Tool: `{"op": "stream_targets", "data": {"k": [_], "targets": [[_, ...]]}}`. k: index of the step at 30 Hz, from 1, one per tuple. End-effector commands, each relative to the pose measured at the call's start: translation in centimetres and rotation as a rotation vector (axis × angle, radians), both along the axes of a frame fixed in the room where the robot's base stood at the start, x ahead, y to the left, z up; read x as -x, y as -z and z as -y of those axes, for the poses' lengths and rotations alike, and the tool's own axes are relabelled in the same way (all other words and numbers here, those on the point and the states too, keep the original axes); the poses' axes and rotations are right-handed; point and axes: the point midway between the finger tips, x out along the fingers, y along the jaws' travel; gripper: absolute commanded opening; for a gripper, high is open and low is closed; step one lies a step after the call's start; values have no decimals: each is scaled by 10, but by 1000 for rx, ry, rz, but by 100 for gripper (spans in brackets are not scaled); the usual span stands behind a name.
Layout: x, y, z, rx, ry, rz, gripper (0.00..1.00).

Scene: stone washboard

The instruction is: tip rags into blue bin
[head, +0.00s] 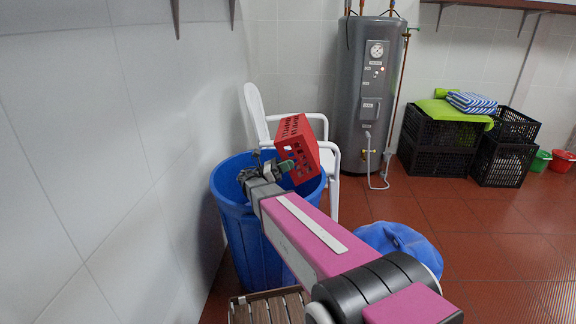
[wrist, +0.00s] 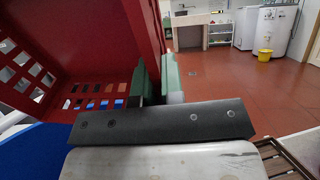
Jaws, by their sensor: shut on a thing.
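The blue bin (head: 240,205) stands by the left wall, with its open top facing up. My gripper (head: 287,166) is over the bin's mouth and shut on a wall of a red slotted basket (head: 299,148). The basket is steeply tilted above the right and far part of the bin. In the wrist view the green fingers (wrist: 156,80) pinch the red basket wall (wrist: 90,35), and blue shows through its slots. Part of the bin (wrist: 45,150) is at lower left there. I cannot make out any rags in the basket, and the bin's inside is largely hidden.
A white plastic chair (head: 257,112) stands just behind the bin. A grey water heater (head: 366,95) and black crates (head: 435,135) are farther back. A slatted wooden stool (head: 268,308) and a blue rounded thing (head: 398,243) are near my arm.

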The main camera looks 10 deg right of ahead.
Motion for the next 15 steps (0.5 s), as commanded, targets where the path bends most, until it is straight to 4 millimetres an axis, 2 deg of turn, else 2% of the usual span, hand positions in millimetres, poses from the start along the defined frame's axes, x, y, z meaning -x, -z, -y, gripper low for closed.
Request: {"op": "stream_targets", "data": {"k": [5, 9, 11, 13, 15], "targets": [[0, -1, 0, 1, -1, 2, 0], [1, -33, 0, 0, -1, 4, 0], [-1, -24, 0, 0, 0, -1, 0], [-2, -2, 0, 1, 0, -5, 0], [0, 1, 0, 1, 0, 1, 0]]}}
